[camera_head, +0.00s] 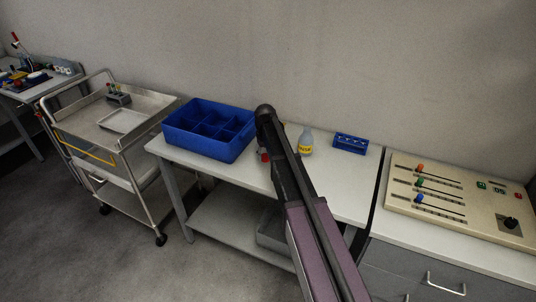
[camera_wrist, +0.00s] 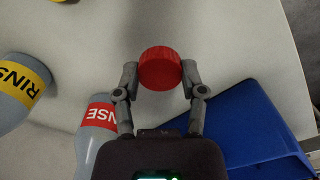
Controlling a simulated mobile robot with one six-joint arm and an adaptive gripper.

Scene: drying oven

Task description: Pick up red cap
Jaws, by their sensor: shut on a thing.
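The red cap (camera_wrist: 160,69) is round with a ribbed edge and sits between the two fingers of my gripper (camera_wrist: 158,80) in the wrist view. The fingers are shut on its sides. In the head view a small red patch (camera_head: 264,157) shows beside my arm, over the white table (camera_head: 345,205). My arm hides most of the gripper there. I cannot tell whether the cap touches the table.
A grey bottle with a red label (camera_wrist: 101,116) stands close to my gripper. A bottle with a yellow label (camera_head: 306,142) and a small blue rack (camera_head: 350,143) are to the right. A blue divided bin (camera_head: 208,128) is to the left. A control panel (camera_head: 455,200) lies farther right.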

